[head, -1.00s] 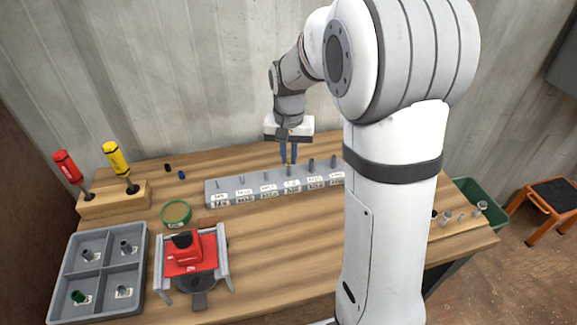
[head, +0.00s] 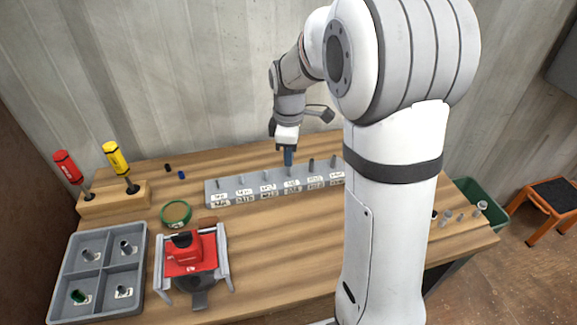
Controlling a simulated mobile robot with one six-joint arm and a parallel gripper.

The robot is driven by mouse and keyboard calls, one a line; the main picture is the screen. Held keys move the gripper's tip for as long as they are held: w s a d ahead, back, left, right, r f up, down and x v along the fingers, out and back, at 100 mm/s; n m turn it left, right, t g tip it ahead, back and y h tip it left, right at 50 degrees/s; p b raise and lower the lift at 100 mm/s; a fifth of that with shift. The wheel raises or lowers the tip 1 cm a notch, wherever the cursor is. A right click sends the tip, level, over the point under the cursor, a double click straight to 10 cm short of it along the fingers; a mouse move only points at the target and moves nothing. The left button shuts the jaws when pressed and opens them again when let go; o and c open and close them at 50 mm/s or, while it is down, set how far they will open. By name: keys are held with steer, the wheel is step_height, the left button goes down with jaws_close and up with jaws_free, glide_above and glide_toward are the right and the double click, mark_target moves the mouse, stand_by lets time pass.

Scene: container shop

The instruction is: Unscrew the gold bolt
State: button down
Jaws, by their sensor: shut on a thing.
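A long grey rack (head: 226,190) with labels on its front lies across the back of the table. Several thin upright bolts or posts stand along its top. My gripper (head: 288,160) points straight down over the rack, right of its middle, at the fourth post from the left. Its blue fingers are shut on the upper part of a bolt there (head: 291,171). The fingers hide most of this bolt, and its visible shank looks grey. I cannot make out a gold colour on any bolt from this view.
A red and grey fixture (head: 186,252), a green round dish (head: 176,213) and a four-part grey tray (head: 103,264) stand at front left. A wooden block (head: 115,198) holds red and yellow screwdrivers. The table (head: 275,240) before the rack is clear.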

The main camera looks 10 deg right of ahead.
steer(key=n, duration=0.4)
steer(key=shift+n, duration=0.4)
steer(key=c, duration=1.4)
jaws_free()
steer(key=shift+c, duration=0.4)
steer(key=shift+c, duration=0.8)
